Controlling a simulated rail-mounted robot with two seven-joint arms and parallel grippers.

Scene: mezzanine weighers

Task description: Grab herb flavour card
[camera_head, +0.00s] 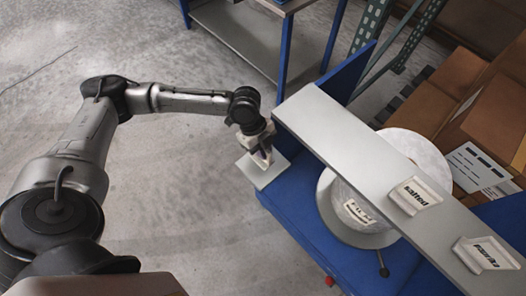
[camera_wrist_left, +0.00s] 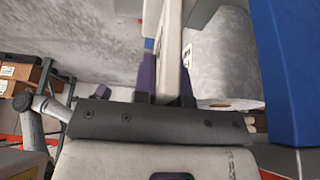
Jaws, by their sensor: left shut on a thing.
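My left gripper (camera_head: 263,156) is at the left end of the grey shelf (camera_head: 345,150) in the head view. Its purple fingers are shut on a white card (camera_wrist_left: 172,45), which shows nearly edge-on between them in the left wrist view. No writing on the held card is readable, so I cannot confirm that it is the herb card. Two other white flavour cards stand on the shelf: one reads "salted" (camera_head: 414,195), the other seems to read "paprika" (camera_head: 485,254). My right gripper is not in view.
A large white roll (camera_head: 415,150) stands under the shelf. Cardboard boxes (camera_head: 430,105) are behind it. A steel table (camera_head: 240,38) is at the back. The floor at left is clear.

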